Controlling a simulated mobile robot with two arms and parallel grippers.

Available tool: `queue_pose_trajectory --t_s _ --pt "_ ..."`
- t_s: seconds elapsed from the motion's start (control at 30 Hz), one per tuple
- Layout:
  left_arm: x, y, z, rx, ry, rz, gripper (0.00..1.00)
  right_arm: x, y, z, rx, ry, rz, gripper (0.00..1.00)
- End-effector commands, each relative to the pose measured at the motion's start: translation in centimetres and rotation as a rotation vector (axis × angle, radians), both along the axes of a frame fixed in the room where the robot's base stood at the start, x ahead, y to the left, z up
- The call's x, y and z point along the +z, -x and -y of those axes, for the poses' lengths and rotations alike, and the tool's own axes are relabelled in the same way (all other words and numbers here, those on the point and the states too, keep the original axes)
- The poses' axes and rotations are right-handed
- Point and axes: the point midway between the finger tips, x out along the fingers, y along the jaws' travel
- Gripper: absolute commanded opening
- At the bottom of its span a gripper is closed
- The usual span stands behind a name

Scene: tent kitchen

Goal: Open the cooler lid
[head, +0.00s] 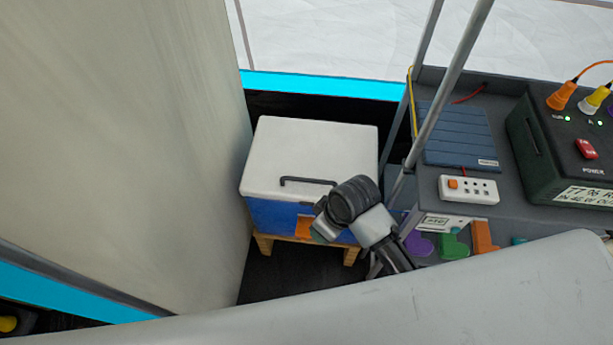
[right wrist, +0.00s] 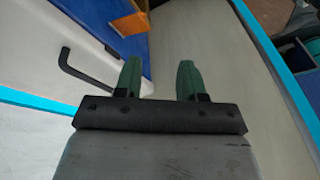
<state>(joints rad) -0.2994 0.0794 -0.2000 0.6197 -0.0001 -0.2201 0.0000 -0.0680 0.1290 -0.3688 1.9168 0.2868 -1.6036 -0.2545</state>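The cooler has a white lid (head: 310,150) and a blue body (head: 270,215), and stands on a wooden stand (head: 264,244). The lid lies flat and closed. A black bar handle (head: 308,181) sits near its front edge and also shows at left in the right wrist view (right wrist: 82,72). An orange patch (head: 303,227) is on the cooler's front, partly hidden by my right arm. My right gripper (right wrist: 160,68) has green fingers, spread apart with nothing between them. It is by the cooler's front right, beside the handle and not touching it. My left gripper is not in view.
A beige wall panel (head: 130,120) stands close on the cooler's left. To the right, metal poles (head: 440,95) and a grey table (head: 480,110) hold a power strip (head: 468,189) and a dark power box (head: 570,140). Dark floor shows in front of the cooler.

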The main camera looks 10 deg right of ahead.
Motion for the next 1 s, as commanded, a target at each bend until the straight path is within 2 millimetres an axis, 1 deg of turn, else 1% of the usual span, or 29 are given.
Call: queue_pose_trajectory --t_s 0.03,0.1,0.17,0.27,0.3,0.4,0.5,0.6,0.7,0.8,0.87,1.0 --pt "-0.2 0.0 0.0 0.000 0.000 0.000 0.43 -0.1 -1.4 -0.8 0.053 0.002 -0.006 0.40" --pt "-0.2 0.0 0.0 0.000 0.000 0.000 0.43 -0.3 -3.2 -1.8 0.137 0.005 -0.019 0.40" --pt "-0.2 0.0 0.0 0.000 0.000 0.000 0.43 -0.4 -5.0 -2.7 0.219 0.013 -0.038 0.40" --pt "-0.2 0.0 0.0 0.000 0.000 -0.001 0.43 -0.2 -8.7 -3.6 0.359 0.042 -0.074 0.40" --pt "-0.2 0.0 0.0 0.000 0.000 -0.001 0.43 0.0 -10.2 -3.7 0.410 0.058 -0.091 0.40" --pt "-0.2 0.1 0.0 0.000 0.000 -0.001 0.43 1.0 -13.8 -3.1 0.505 0.098 -0.130 0.40" --pt "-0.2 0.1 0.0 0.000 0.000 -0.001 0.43 2.4 -16.8 -2.0 0.559 0.131 -0.161 0.40" --pt "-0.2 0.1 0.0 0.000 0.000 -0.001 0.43 3.6 -18.8 -0.9 0.586 0.154 -0.182 0.40" --pt "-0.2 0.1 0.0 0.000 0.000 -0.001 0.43 4.3 -19.8 -0.3 0.597 0.163 -0.193 0.40" --pt "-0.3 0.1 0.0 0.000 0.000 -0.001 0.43 4.0 -20.0 -0.1 0.599 0.164 -0.199 0.40" --pt "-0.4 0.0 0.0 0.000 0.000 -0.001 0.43 3.4 -19.9 -0.1 0.600 0.164 -0.200 0.40" --pt "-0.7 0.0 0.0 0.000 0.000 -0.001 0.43 1.1 -19.4 -0.3 0.600 0.165 -0.201 0.40"
